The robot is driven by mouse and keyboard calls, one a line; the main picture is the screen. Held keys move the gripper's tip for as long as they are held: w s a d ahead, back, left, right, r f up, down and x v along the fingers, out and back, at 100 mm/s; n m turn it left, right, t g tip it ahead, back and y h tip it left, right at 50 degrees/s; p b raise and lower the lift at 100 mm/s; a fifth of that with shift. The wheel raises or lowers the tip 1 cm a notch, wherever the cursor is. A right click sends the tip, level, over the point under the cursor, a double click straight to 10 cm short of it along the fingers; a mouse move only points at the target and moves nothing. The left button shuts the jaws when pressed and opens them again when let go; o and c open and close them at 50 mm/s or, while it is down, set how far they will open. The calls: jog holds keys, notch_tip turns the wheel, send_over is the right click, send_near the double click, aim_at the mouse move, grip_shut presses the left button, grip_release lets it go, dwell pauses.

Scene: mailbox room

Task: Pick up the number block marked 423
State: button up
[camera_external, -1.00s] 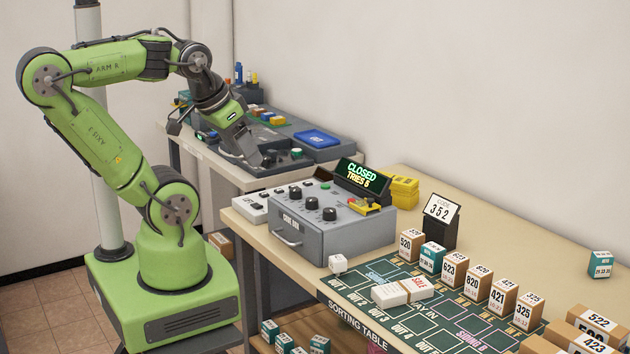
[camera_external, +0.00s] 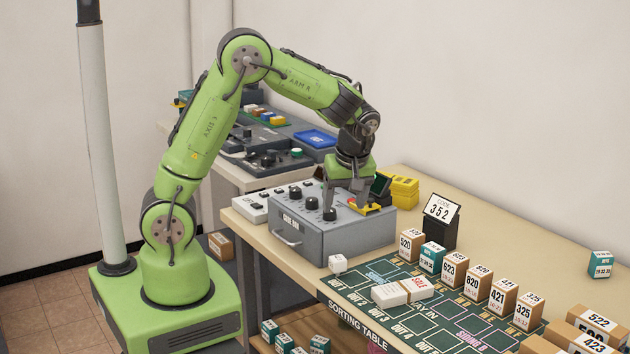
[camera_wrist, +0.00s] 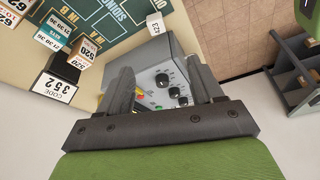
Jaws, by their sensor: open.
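My gripper (camera_external: 346,206) is open and empty above the right part of the code box (camera_external: 320,238), pointing down. In the wrist view its two fingers (camera_wrist: 160,88) frame the box's knobs. The block is apart from the fingers.
Sorting table (camera_external: 410,328) has a green mat with a flat white and red block (camera_external: 402,291). Several numbered blocks stand in a row, with 421 (camera_external: 503,296) among them. A code sign reading 352 (camera_external: 440,218) stands behind. The box's knobs and display lie close to my fingers.

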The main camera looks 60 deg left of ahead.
aim_at(338, 258)
jog(key=shift+n+y, duration=0.3)
jog(key=shift+n, duration=0.4)
jog(key=x, duration=0.6)
jog(key=d+b+x, duration=0.1)
jog(key=x, duration=0.5)
jog(key=d+x, duration=0.1)
jog(key=x, duration=0.5)
jog(key=shift+w+a+f+b, duration=0.1)
jog(key=shift+w+f+b, duration=0.2)
jog(key=shift+f, duration=0.2)
jog(key=shift+s+r, duration=0.1)
jog(key=c, duration=1)
